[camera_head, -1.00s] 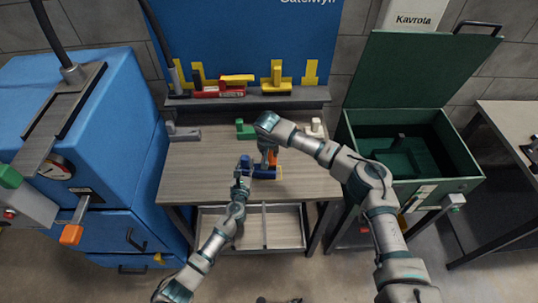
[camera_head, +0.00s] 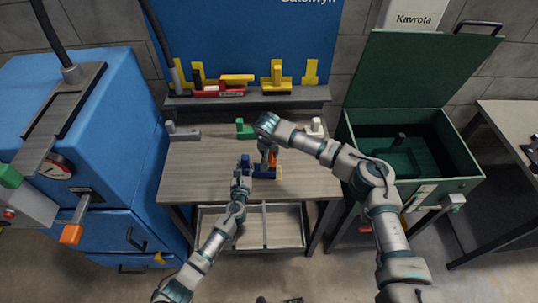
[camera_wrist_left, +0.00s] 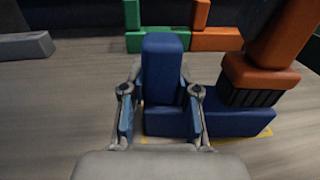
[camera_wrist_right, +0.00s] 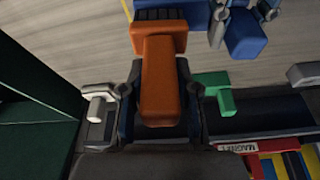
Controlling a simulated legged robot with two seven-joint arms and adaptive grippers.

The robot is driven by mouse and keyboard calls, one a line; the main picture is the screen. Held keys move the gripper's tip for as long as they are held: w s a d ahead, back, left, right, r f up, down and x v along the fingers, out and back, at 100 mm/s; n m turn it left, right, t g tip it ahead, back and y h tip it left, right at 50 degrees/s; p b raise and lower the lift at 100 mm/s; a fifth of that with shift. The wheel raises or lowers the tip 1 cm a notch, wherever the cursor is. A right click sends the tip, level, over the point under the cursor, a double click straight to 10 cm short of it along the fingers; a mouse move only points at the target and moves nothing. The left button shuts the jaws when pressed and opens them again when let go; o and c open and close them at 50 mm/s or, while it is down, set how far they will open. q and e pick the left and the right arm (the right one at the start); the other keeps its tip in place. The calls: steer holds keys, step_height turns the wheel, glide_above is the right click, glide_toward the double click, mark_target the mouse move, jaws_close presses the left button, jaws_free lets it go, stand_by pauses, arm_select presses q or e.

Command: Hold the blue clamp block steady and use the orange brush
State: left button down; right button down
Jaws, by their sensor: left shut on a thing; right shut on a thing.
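The blue clamp block (camera_head: 264,172) sits on the workbench; it also shows in the left wrist view (camera_wrist_left: 163,75), with an upright part and a low part extending right. My left gripper (camera_head: 243,167) is shut on the upright part, one finger on each side (camera_wrist_left: 161,103). My right gripper (camera_head: 268,147) is shut on the orange brush (camera_wrist_right: 160,85). In the left wrist view the brush (camera_wrist_left: 262,75) is tilted, its dark bristles down at the low part of the block. I cannot tell how firmly they touch. A yellow outline (camera_wrist_left: 265,132) shows on the bench beside the block.
Behind are a green block (camera_head: 245,130), a grey block (camera_head: 184,134) and a white block (camera_head: 316,127). A shelf (camera_head: 250,100) with red and yellow pieces stands at the back. A blue machine (camera_head: 110,130) is left; an open green bin (camera_head: 455,165) is right.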

step_height(320, 180, up, 8)
steer(key=w, duration=0.2)
steer(key=shift+d, duration=0.25)
stand_by(0.4)
steer(key=shift+w, duration=0.1)
arm_select(q)
steer(key=c, duration=0.8)
jaws_free()
steer(key=s, duration=0.3)
steer(key=s+a, duration=0.1)
steer(key=s, duration=0.3)
steer(key=s+a, duration=0.1)
steer(key=s, duration=0.3)
steer(key=shift+s+a+f, duration=0.1)
steer(key=shift+s+a, duration=0.1)
steer(key=shift+s, duration=0.15)
